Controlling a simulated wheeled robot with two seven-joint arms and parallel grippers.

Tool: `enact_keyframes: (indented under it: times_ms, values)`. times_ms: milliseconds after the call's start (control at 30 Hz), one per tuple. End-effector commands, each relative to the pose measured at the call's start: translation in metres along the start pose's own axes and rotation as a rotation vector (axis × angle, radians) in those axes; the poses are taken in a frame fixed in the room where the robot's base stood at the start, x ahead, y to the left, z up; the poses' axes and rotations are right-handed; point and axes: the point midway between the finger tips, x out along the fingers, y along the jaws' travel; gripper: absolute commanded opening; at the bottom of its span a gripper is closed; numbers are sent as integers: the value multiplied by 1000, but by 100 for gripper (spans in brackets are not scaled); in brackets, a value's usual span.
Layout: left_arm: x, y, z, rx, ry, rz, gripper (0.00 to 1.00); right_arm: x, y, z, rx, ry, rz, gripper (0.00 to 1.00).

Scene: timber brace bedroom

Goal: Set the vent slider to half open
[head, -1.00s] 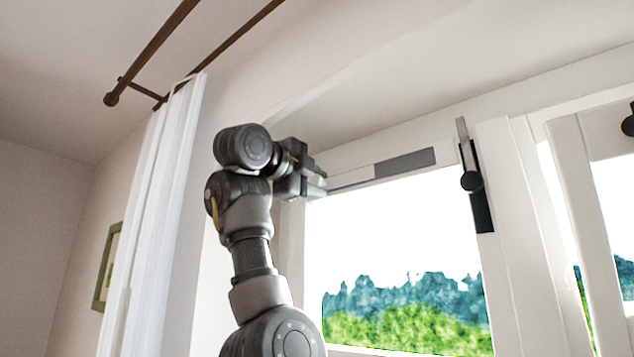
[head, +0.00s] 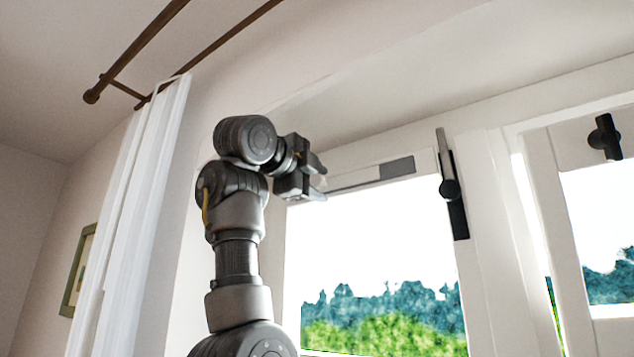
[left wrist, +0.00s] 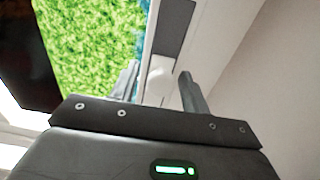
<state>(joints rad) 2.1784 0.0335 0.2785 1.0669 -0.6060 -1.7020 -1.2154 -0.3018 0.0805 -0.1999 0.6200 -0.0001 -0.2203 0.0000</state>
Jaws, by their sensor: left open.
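The vent slider is a pale strip (head: 355,178) along the top of the window frame. A dark grey section (head: 397,168) shows to its right; in the left wrist view the grey section (left wrist: 173,25) is at the top. My left gripper (head: 322,180) is at the left end of the strip with its fingers apart. In the left wrist view a white knob (left wrist: 159,78) sits between the fingers of my left gripper (left wrist: 158,88). I cannot tell whether either finger touches it. My right gripper is not in view.
A black window handle (head: 449,188) is right of the vent, and another handle (head: 605,137) is farther right. A white curtain (head: 130,220) hangs at left from brown rods (head: 140,45). A picture frame (head: 78,270) is on the left wall.

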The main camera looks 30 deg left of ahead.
Motion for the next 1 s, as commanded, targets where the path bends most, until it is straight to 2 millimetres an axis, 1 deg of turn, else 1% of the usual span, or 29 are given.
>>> enact_keyframes:
  times_ms: [67,167,267,433,600,700,833,1000]
  values:
    - [-1,0,0,0,0,-1,46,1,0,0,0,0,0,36]
    - [-9,2,0,0,0,-3,46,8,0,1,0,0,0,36]
    - [-25,5,0,0,0,-4,46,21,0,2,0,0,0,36]
    - [-61,6,0,1,0,-4,46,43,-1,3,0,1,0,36]
    - [-90,4,1,0,0,-2,46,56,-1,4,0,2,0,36]
    - [-101,2,1,0,0,-2,46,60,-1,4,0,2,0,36]
    - [-108,1,1,-1,-1,0,46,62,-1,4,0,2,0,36]
    - [-110,0,2,-1,-1,1,46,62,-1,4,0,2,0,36]
